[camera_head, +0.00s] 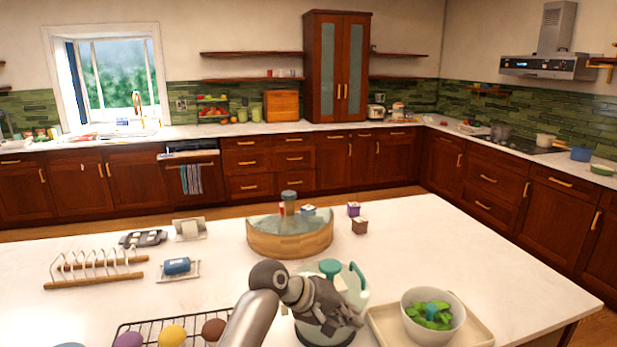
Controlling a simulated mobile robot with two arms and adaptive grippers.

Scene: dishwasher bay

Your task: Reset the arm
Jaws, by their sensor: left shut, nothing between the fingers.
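My left arm comes in from the bottom and bends over the near part of the white island. My left gripper (345,316) is dark grey, shut and empty, and points down to the right. It is in front of a white and teal kettle-like pot (353,294) and hides part of it. I cannot tell whether the gripper touches the pot. My right gripper is not in view.
On the island (430,240), a white bowl of greens (447,333) stands on a tray (478,333) at right. A wire rack (135,326) with round items is at lower left. A round wooden tub (290,246) stands behind. A wooden-based rack (95,283) is at left. The right side is clear.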

